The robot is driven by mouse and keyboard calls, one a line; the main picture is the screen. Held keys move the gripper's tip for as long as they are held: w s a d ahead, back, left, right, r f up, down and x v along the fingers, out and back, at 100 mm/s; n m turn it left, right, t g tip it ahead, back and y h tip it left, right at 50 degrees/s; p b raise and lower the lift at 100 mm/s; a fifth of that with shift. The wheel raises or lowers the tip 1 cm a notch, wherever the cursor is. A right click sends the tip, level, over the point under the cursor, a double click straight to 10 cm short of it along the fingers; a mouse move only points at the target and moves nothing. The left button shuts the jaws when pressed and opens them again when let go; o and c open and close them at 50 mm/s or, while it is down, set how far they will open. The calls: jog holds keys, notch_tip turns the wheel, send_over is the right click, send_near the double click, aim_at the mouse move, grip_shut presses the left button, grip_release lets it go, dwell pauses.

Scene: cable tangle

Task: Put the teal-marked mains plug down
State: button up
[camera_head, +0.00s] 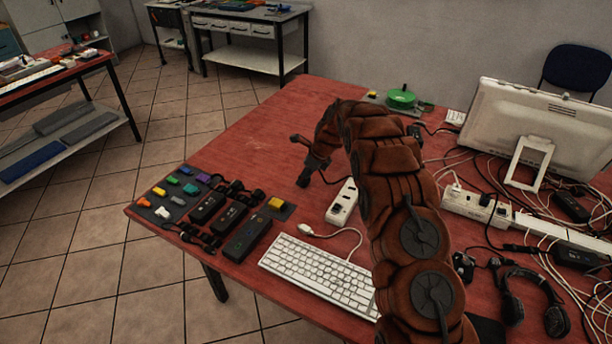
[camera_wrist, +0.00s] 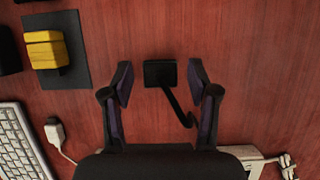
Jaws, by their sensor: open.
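A black plug (camera_wrist: 160,73) with a short black cable (camera_wrist: 176,103) lies on the red table in the wrist view, between the two fingers. No teal mark shows on it, so I cannot tell if it is the teal-marked mains plug. My gripper (camera_wrist: 161,85) is open, with a gap between each finger and the plug. In the head view my gripper (camera_head: 305,177) is low over the table, left of a white power strip (camera_head: 343,203). The plug cannot be told apart from the dark gripper there.
The red table (camera_head: 245,130) is clear behind and left of my gripper. A white keyboard (camera_head: 318,275) and a dark mat with a yellow block (camera_head: 276,203) are in front. Black adapters (camera_head: 247,238) stand left. Tangled cables, a monitor (camera_head: 545,130) and headphones (camera_head: 540,290) fill the right.

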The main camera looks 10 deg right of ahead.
jog(key=shift+r, duration=0.1)
jog(key=p+v, duration=0.5)
jog(key=v, duration=0.7)
jog(key=s+a+r+n+g, duration=0.1)
jog(key=s+r+n, duration=0.35)
jog(key=s, duration=0.25)
jog(key=s+a+r+n+g+h, duration=0.1)
jog(key=s+a+r+n, duration=0.15)
jog(key=s+r, duration=0.4)
jog(key=s+a+r+n, duration=0.1)
jog(key=s+r+n, duration=0.3)
jog(key=s, duration=0.5)
jog(key=s+d+n+g+h, duration=0.2)
jog(key=s+n, duration=1.3)
jog(key=s, duration=1.8)
jog(key=shift+d+g+h, duration=0.15)
jog(key=shift+g+h, duration=0.15)
jog(key=shift+g, duration=0.1)
jog(key=shift+r, duration=0.1)
